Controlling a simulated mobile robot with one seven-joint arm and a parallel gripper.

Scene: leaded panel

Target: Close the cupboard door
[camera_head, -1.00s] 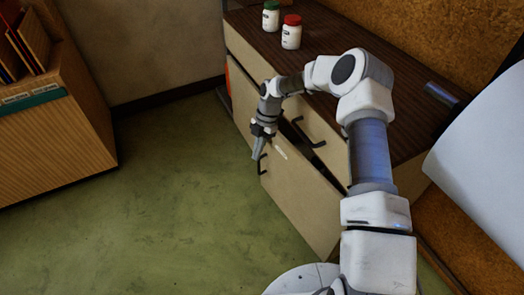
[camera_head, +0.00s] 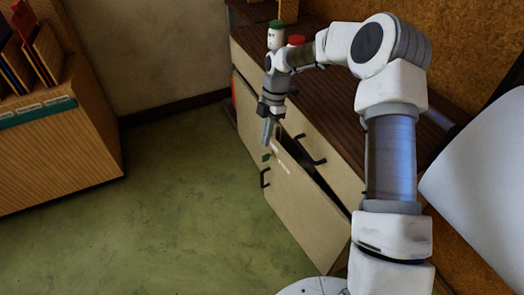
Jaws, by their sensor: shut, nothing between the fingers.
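The cupboard door (camera_head: 305,208) is a pale beige panel on the front of a low wooden cabinet. It stands ajar, with a dark gap (camera_head: 312,178) along its top edge. A dark bar handle (camera_head: 265,178) is near its left edge. My gripper (camera_head: 267,140) is shut and empty, pointing down near the top left corner of the door, above the handle. I cannot tell whether its fingertips touch the door.
A drawer front with a dark handle (camera_head: 312,150) is above the door. A wooden file shelf (camera_head: 60,150) is at left. The green floor (camera_head: 170,200) between is clear.

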